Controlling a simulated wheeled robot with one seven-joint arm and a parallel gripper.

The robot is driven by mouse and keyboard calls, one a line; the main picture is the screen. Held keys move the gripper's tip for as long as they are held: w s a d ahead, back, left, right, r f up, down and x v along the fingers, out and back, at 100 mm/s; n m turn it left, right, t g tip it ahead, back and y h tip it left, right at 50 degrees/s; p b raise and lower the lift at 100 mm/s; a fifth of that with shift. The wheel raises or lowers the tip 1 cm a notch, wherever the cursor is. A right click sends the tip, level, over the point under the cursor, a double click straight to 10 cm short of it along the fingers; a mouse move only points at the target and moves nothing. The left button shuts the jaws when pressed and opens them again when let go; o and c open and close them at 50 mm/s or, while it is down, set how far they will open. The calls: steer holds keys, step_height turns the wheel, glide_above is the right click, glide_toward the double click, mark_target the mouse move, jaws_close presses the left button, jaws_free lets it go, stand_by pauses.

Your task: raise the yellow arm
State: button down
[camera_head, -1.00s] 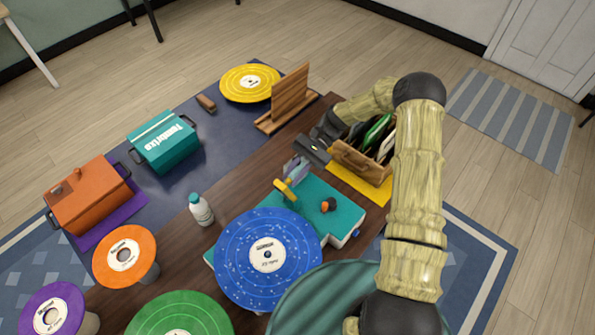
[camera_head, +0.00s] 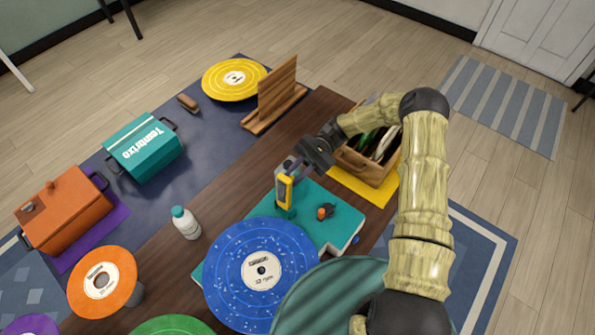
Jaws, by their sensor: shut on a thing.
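The yellow arm (camera_head: 282,193) belongs to a teal turntable (camera_head: 319,206) on the dark wooden table. It stands steeply tilted up, close to upright, at the turntable's back edge. My gripper (camera_head: 291,171) is shut on the upper part of the yellow arm, its jaws partly hiding it. A blue speckled record (camera_head: 236,269) lies on the turntable, apart from the yellow arm. A small orange and dark knob (camera_head: 322,213) sits on the turntable to the right of the arm.
A wooden crate of records (camera_head: 361,164) stands close behind my arm. A white bottle (camera_head: 187,225) stands left of the turntable. An orange record (camera_head: 103,282), a teal box (camera_head: 143,150), an orange box (camera_head: 66,216) and a wooden stand (camera_head: 277,91) are farther left and back.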

steer(key=shift+a+r, duration=0.1)
steer(key=shift+r, duration=0.25)
steer(key=c, duration=1.3)
jaws_free()
steer(key=shift+s, duration=0.15)
steer(key=shift+c, duration=0.2)
steer(key=shift+f, duration=0.1)
step_height(320, 180, up, 10)
steer(key=b, duration=0.2)
